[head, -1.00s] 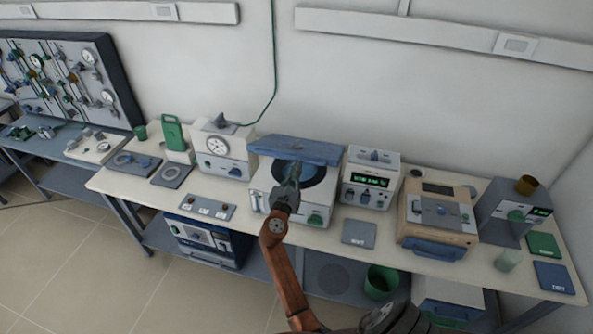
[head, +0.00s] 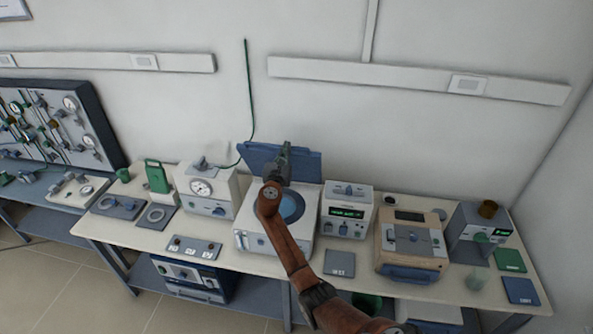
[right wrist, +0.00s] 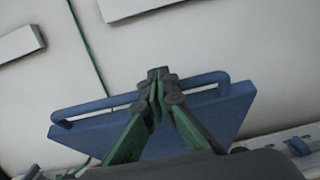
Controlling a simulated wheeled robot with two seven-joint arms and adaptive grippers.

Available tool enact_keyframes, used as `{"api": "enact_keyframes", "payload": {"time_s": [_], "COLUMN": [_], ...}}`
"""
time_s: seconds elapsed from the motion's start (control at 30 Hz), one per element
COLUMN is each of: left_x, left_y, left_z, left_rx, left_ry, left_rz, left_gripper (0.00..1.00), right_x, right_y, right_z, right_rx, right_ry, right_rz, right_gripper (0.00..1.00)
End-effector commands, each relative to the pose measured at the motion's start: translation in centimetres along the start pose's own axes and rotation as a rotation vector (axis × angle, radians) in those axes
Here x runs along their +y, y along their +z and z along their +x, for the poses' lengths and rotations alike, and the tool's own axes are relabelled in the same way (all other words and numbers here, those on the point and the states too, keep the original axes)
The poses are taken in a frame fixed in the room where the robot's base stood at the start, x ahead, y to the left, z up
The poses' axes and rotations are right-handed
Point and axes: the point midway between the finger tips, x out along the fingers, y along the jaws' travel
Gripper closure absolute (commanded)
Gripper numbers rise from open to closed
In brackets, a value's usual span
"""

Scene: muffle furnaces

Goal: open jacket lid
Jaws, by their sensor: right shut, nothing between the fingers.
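The blue jacket lid (head: 302,164) stands raised and tilted back at the rear of a white bench device (head: 243,222). The device's round blue opening (head: 291,206) shows below it, partly hidden by my arm. My right gripper (head: 285,150) is shut and empty in front of the lid's upper part. In the right wrist view, the fingertips (right wrist: 158,75) meet at the lid's top edge, by the bar handle (right wrist: 205,91) that runs along the blue lid (right wrist: 80,135). I cannot tell whether they touch it. My left gripper is not in view.
A white device with a dial (head: 202,187) stands left of the lidded device, and one with a green display (head: 347,212) stands right. A beige box (head: 410,246) is farther right. A green cord (head: 249,100) hangs on the wall behind.

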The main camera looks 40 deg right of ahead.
Motion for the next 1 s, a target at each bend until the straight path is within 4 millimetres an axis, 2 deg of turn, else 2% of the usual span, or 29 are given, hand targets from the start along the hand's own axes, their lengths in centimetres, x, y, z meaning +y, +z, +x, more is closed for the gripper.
{"api": "enact_keyframes", "payload": {"time_s": [0.03,0.1,0.23,0.47,1.0], "left_x": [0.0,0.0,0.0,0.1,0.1], "left_y": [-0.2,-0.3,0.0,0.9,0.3], "left_z": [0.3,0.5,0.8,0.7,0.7], "left_rx": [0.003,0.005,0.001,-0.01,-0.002], "left_ry": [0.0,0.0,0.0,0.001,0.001], "left_rz": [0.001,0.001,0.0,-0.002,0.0], "left_gripper": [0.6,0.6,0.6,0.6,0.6], "right_x": [0.2,0.1,-0.7,-1.0,-0.9], "right_y": [0.5,1.1,1.6,1.6,1.6], "right_z": [1.7,3.7,6.1,6.2,6.2], "right_rx": [0.002,0.003,0.006,0.007,0.006], "right_ry": [0.002,0.0,-0.007,-0.009,-0.009], "right_rz": [-0.004,-0.004,-0.005,-0.002,-0.002], "right_gripper": [1.0,1.0,1.0,1.0,1.0]}}
